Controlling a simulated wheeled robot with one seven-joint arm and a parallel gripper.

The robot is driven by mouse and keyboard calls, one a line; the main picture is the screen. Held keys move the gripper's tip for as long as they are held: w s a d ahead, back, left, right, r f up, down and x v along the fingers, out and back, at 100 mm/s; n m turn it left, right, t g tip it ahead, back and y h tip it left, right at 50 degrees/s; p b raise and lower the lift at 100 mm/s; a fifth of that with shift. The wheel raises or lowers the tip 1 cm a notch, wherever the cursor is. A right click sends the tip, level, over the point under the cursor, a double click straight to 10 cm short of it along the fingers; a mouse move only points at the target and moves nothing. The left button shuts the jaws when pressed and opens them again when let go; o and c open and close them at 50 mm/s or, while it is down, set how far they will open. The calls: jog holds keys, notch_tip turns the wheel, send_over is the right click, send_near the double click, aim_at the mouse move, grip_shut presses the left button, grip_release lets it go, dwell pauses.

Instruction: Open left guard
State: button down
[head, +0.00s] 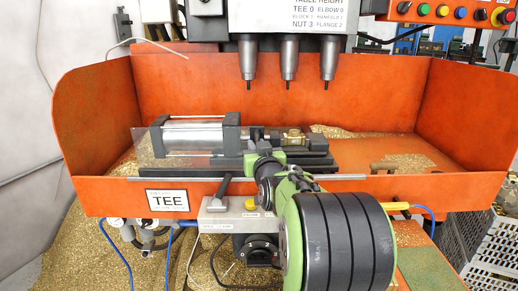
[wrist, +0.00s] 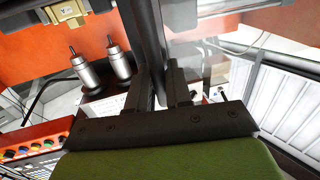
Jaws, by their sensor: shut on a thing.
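A clear panel (head: 143,147), which looks like the left guard, stands at the left of the vise area in the head view. A clear sheet (wrist: 212,62) also shows right of my fingers in the wrist view. My gripper (wrist: 162,80) is shut on a dark bar (wrist: 150,28) that runs up between its fingers. The bar looks like part of the guard, but its join to the clear sheet is unclear. In the head view my green and black arm hides the fingers and the grip.
A pneumatic vise (head: 195,133) with a brass part (head: 293,139) sits in the orange chip tray (head: 110,188). Several drill spindles (head: 288,62) hang above. Brass chips (head: 395,160) cover the tray at right. A grey crate (head: 480,235) stands at lower right.

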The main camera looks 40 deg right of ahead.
jog(key=c, duration=1.2)
grip_release()
jog(key=v, duration=1.6)
jog(key=shift+w+b, duration=0.1)
jog(key=shift+b, duration=0.3)
